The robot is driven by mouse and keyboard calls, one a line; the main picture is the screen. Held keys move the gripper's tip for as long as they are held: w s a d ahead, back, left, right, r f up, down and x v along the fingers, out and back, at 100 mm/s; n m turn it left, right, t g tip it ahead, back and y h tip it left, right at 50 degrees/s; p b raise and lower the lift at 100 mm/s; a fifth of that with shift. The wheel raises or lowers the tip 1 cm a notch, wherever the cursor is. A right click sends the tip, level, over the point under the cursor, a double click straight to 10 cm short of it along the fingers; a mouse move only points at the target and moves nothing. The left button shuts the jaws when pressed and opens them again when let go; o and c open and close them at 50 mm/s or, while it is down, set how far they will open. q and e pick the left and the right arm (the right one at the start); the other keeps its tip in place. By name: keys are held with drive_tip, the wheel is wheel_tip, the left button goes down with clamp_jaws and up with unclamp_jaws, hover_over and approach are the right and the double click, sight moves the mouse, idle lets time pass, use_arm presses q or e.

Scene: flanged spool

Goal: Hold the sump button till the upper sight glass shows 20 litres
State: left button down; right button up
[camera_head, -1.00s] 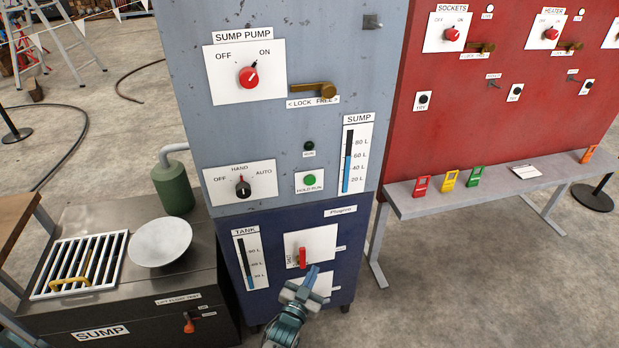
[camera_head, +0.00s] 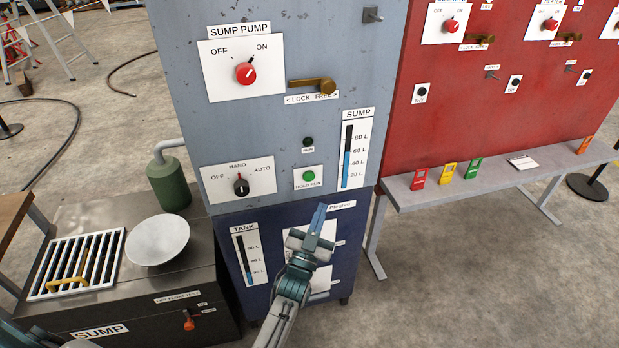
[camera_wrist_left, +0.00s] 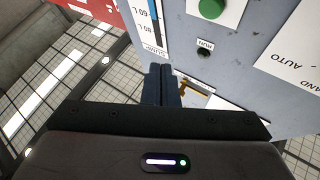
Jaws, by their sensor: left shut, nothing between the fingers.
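The green HOLD RUN button (camera_head: 309,176) sits on a white plate on the grey upper cabinet, below the dark RUN lamp (camera_head: 308,142). The upper sight glass (camera_head: 347,157), labelled SUMP, has blue fluid to roughly the 60 L mark. The lower TANK sight glass (camera_head: 245,258) is partly blue. My left gripper (camera_head: 320,212) is shut and empty, pointing up below the button and apart from it. In the left wrist view its closed fingers (camera_wrist_left: 160,85) show, with the green button (camera_wrist_left: 211,8) beyond them. My right gripper is out of view.
The red SUMP PUMP knob (camera_head: 245,73) points towards ON, with a brass handle (camera_head: 314,86) beside it. The selector (camera_head: 240,185) is at HAND. A grey bench (camera_head: 400,202) is on the right; the sump box (camera_head: 200,280) with grating and white dish is on the left.

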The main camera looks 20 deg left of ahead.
use_arm(q)
drive_tip(key=b, duration=0.3)
approach(313, 175)
wheel_tip(313, 175, up, 3)
drive_tip(key=w+d, duration=0.2)
drive_tip(key=w, duration=0.1)
drive_tip(key=shift+w+a+r, duration=0.1)
drive_tip(key=shift+w+a, duration=0.3)
drive_tip(key=shift+w, duration=0.2)
drive_tip(key=shift+b, duration=0.3)
idle(0.9)
drive_tip(key=shift+w+a, duration=0.2)
drive_tip(key=shift+w, duration=0.15)
drive_tip(key=shift+w+a+b, duration=0.3)
drive_tip(key=shift+w+b, duration=0.1)
drive_tip(key=shift+b, duration=0.05)
idle(4.3)
